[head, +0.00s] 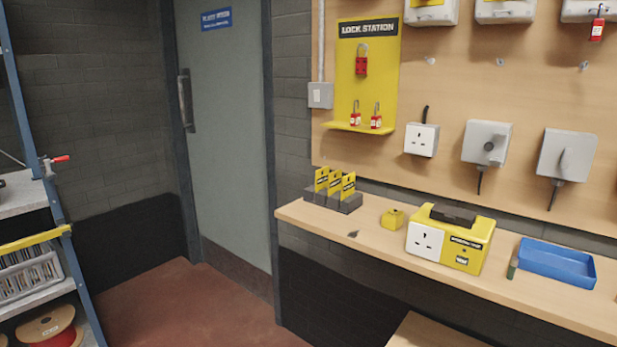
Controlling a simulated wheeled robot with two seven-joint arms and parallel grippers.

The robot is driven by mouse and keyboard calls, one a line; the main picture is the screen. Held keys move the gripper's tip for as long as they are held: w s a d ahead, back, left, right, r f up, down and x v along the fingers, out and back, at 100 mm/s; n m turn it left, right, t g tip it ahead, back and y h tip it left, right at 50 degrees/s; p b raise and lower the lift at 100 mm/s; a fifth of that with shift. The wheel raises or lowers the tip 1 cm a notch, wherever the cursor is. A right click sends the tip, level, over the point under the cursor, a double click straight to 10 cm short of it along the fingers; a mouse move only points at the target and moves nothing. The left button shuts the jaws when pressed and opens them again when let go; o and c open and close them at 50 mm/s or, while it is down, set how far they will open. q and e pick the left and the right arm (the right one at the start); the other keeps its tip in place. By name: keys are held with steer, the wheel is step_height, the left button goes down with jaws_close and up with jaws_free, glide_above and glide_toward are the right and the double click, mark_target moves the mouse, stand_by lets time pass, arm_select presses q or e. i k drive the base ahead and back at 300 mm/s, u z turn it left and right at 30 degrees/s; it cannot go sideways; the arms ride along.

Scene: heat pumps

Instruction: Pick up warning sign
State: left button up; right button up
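Several small yellow warning signs (334,183) with black print stand upright in a dark grey holder (345,203). The holder is at the left end of the wooden wall shelf (380,243). The signs overlap one another, so their lower parts are partly hidden. Neither of my grippers shows in the head view, and nothing is seen touching the signs.
On the shelf stand a small yellow block (393,219), a yellow socket box (455,240) and a blue tray (556,262). Above is the yellow lock station (376,90) with red padlocks. A grey door (222,130) and a blue-framed rack (72,270) are left; the floor between is clear.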

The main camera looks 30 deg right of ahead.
mark_target(321, 180)
steer(key=z, duration=0.6)
steer(key=i, duration=1)
steer(key=z, duration=0.95)
